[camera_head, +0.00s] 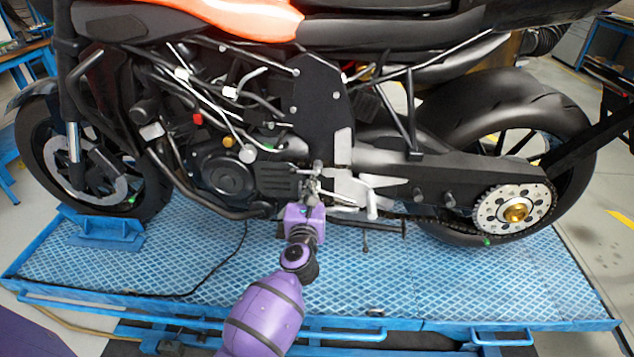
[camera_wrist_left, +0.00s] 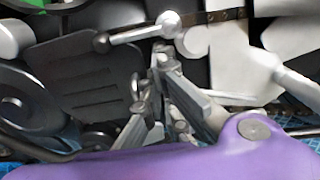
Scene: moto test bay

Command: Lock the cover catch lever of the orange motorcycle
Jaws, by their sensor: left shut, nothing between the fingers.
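The orange motorcycle (camera_head: 230,18) stands side-on in the head view. A black ribbed cover (camera_wrist_left: 72,80) sits low on its engine side; it also shows in the head view (camera_head: 277,182). A short silver lever (camera_wrist_left: 135,34) lies across the cover's upper right edge. It runs from a dark round end at left to a pale round knob at right, and looks like the catch lever. My left gripper (camera_wrist_left: 160,62) is shut and empty, its tips just below the knob; I cannot tell whether they touch it. It also shows in the head view (camera_head: 312,186). My right gripper is not in view.
The motorcycle stands on a blue lift platform (camera_head: 200,268) with a wheel chock (camera_head: 100,232) at the front wheel. A silver bracket (camera_head: 352,190) and a thin peg (camera_head: 365,240) are close to the right of my left gripper. A black cable lies on the platform. The platform front is mostly clear.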

